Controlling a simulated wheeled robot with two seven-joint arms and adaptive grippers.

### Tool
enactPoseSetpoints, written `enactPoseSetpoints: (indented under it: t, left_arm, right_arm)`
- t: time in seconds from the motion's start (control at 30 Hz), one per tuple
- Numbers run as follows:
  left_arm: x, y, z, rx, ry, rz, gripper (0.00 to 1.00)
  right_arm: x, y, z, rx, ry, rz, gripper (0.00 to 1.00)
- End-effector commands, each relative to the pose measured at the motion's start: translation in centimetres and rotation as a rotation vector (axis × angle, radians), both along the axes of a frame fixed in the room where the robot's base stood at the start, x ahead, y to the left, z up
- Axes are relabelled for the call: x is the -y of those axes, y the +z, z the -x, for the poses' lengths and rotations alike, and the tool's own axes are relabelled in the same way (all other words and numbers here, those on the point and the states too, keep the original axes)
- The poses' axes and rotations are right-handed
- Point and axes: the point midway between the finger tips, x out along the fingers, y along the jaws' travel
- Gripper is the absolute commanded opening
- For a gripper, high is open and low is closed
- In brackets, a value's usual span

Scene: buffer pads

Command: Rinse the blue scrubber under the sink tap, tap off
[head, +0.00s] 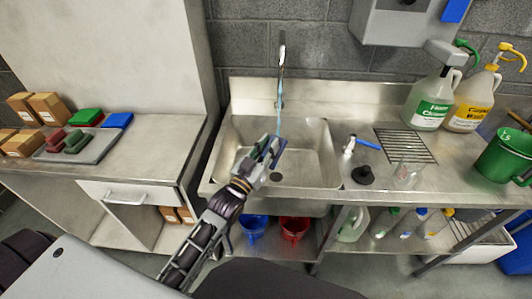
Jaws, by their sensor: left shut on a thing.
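My left gripper (270,152) is over the sink basin (312,160), shut on the blue scrubber (279,150). Only a narrow part of the scrubber shows beside the fingers. The tap (282,62) rises behind the basin. A thin light-blue stream (279,118) runs from it down to about the scrubber; whether it touches the scrubber is hard to tell. A blue-handled lever (367,143) stands on a metal post right of the basin. My right gripper is not in view.
Right of the sink are a black plug-like item (363,175), a clear glass (407,174), spray bottles (433,101) and a green jug (504,156).

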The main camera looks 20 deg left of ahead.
Motion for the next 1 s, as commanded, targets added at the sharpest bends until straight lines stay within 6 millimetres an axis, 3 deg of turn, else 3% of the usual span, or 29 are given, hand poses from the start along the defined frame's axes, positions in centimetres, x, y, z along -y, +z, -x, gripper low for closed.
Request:
enactPoseSetpoints:
  t: [0.7,1.0]
  left_arm:
    - [0.3,0.2,-0.1,0.033,-0.014,0.004,0.00]
    - [-0.1,0.2,-1.3,0.035,-0.014,0.002,0.00]
  right_arm:
    - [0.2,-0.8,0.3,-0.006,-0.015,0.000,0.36]
    - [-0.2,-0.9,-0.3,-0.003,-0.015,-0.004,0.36]
